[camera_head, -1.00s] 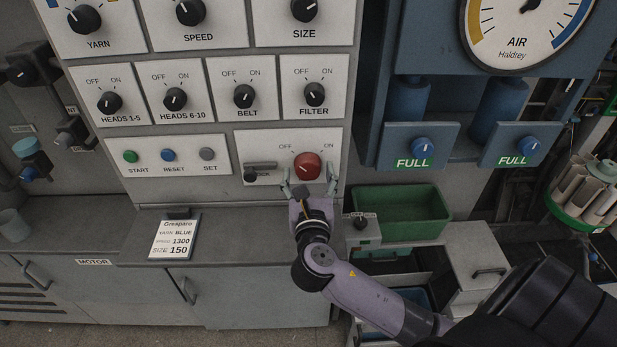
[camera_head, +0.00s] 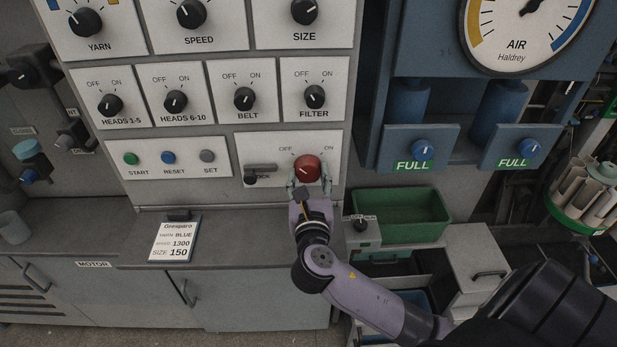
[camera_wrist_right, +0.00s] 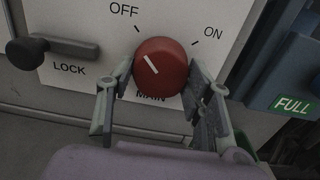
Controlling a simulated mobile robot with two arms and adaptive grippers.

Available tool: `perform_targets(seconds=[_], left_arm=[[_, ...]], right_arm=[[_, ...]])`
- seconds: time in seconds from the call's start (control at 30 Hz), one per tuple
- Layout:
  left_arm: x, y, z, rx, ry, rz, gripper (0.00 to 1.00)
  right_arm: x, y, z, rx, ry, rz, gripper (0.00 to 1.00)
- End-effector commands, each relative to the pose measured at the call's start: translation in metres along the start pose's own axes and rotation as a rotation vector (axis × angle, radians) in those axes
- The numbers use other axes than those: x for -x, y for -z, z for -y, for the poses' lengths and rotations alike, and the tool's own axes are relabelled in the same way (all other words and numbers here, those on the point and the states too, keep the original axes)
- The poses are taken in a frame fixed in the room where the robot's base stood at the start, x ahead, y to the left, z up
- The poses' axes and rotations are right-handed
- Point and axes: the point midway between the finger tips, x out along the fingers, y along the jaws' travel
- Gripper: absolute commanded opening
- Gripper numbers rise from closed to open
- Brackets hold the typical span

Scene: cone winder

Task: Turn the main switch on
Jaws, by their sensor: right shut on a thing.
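The main switch is a round red knob (camera_head: 307,168) on a white plate low on the control panel. It also shows in the right wrist view (camera_wrist_right: 161,66), where its white mark tilts up-left, toward OFF. My right gripper (camera_head: 311,182) is at the knob from below and is shut on it, one finger on each side; the fingers also show in the right wrist view (camera_wrist_right: 152,88). The lock lever (camera_wrist_right: 62,46) lies to the left of the knob, pointing sideways. My left gripper is not in view.
Start, reset and set buttons (camera_head: 168,156) sit left of the switch plate. Dark knobs (camera_head: 244,98) are in rows above. A green bin (camera_head: 400,214) stands right of my right gripper. A job card (camera_head: 174,238) lies on the ledge at the left.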

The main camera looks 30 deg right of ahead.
Motion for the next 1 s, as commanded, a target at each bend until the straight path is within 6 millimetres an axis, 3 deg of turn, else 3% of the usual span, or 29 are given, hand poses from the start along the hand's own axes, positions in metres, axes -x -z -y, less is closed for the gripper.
perform_targets(seconds=[0.47,1.0], left_arm=[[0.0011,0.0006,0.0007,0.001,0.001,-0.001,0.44],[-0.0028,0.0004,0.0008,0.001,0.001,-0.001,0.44]], right_arm=[[0.0000,0.0001,0.0002,-0.114,0.001,-0.001,0.19],[-0.0001,0.0010,0.0007,-0.597,0.004,0.001,0.19]])
